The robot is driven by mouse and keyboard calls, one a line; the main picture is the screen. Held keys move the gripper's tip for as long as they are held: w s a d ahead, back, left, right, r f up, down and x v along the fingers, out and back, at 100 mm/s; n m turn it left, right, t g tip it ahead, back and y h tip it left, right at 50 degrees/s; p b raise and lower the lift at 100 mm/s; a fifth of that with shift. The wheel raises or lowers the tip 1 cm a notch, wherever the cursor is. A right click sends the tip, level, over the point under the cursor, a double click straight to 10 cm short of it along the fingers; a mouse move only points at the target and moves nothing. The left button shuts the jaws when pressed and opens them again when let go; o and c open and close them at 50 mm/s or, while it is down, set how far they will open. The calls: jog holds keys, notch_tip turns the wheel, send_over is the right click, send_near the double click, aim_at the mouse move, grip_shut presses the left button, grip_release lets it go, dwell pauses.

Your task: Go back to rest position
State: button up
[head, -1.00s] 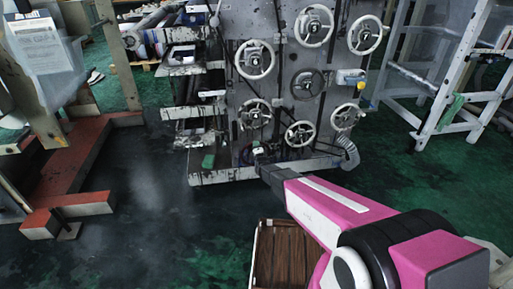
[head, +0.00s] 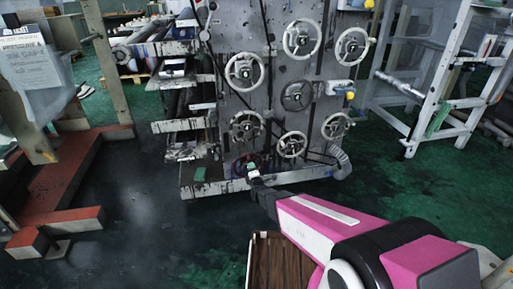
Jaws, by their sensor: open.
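My pink arm reaches in from the lower right of the head view. My gripper (head: 254,176) is at its dark far end, small in the picture, in front of the lower part of a grey machine panel (head: 225,110). The gripper is open, and I see nothing held in it. The panel carries several white handwheels (head: 302,38) and one dark handwheel (head: 297,96). Whether the gripper touches the panel cannot be told.
A wooden crate (head: 252,262) stands on the floor below my arm. A white metal frame (head: 420,118) is at the right. A red-brown base (head: 62,172) is at the left. The dark green floor (head: 150,215) between it and the machine is clear.

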jog(key=shift+d, duration=0.1)
jog(key=s+d+r+m+g+h, duration=0.2)
jog(key=s+d+m+g, duration=0.15)
jog(key=d+m, duration=0.3)
jog(key=s+d+r+m+g+h, duration=0.1)
jog(key=s+d+r+m+g, duration=0.15)
jog(key=d+m+g, duration=0.4)
jog(key=s+d+r+m+g+h, duration=0.1)
jog(key=s+d+r+m+g, duration=0.2)
jog(key=s+d, duration=0.4)
jog(key=s+d+r+m+g+h, duration=0.1)
jog(key=s+d+r+m+g, duration=0.3)
jog(key=s+d+m, duration=0.3)
jog(key=shift+s+d+r, duration=0.35)
jog(key=shift+s+r, duration=0.35)
jog(key=shift+s, duration=0.45)
